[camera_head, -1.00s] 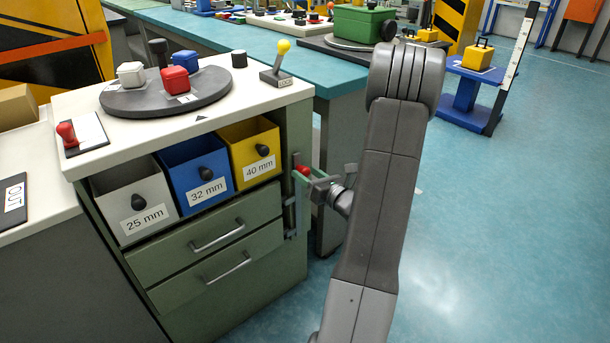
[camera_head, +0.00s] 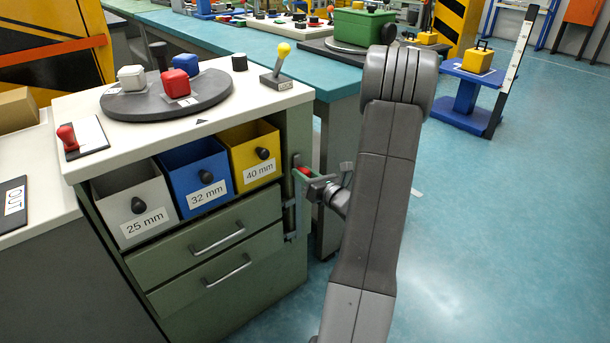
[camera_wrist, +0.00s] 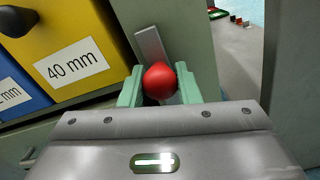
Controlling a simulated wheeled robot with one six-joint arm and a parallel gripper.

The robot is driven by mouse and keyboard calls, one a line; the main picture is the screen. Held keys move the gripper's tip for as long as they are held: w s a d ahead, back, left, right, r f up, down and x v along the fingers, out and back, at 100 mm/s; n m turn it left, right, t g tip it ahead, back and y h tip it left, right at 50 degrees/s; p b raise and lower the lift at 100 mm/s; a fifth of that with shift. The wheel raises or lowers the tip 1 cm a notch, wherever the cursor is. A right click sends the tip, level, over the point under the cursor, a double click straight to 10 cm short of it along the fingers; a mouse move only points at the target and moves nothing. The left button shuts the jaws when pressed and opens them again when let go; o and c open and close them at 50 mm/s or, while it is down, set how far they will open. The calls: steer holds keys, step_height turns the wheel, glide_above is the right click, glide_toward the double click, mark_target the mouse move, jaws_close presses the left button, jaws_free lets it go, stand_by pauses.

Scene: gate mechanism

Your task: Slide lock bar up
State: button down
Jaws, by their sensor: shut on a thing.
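The lock bar (camera_wrist: 151,45) is a narrow grey upright strip on the cabinet's side, beside the yellow 40 mm bin. Its red ball knob (camera_wrist: 159,81) sits between my gripper's green fingers in the wrist view. My gripper (camera_head: 304,172) is shut on the red knob at the cabinet's right front edge in the head view. The bar's lower part is hidden behind the knob and gripper in the wrist view.
Yellow (camera_head: 252,158), blue (camera_head: 197,178) and white (camera_head: 134,205) bins sit above two drawers. A yellow-knobbed lever (camera_head: 280,62) stands on the white top near a dark turntable (camera_head: 150,103). Open floor (camera_head: 500,240) lies to the right.

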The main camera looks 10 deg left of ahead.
mark_target(298, 159)
step_height(298, 159, up, 4)
steer(key=shift+f+p, duration=0.15)
steer(key=shift+p, duration=0.85)
steer(key=c, duration=1.1)
jaws_free()
steer(key=shift+d, duration=0.1)
steer(key=p+v, duration=0.1)
steer(key=v, duration=1.2)
steer(key=shift+s+d+p, duration=0.2)
steer(key=shift+s+p, duration=0.05)
steer(key=shift+p, duration=0.1)
